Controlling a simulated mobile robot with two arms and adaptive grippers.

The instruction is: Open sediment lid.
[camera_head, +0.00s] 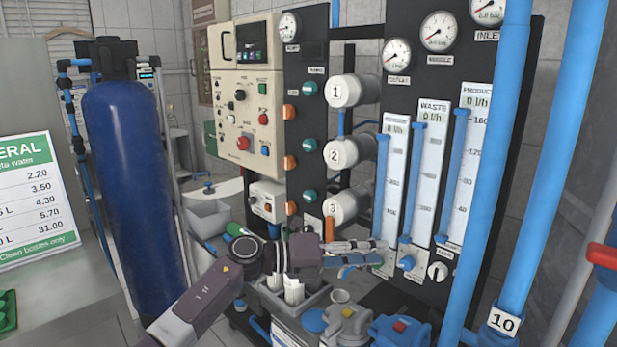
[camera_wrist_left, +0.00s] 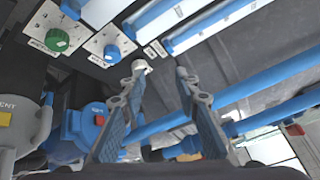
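A lid whose visible label ends in "ENT" (camera_wrist_left: 10,135) is cut off at the left edge of the left wrist view; I take it for the sediment lid. My left gripper (camera_head: 384,252) is above and behind these lids, before the panel. Its two fingers stand apart in the wrist view (camera_wrist_left: 160,70), with nothing between them. My right gripper is not in view.
The black panel (camera_head: 465,220) with flow meters, gauges and knobs stands close behind my left gripper. Blue pipes (camera_head: 490,170) rise at the right. A tall blue tank (camera_head: 133,185) stands at the left.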

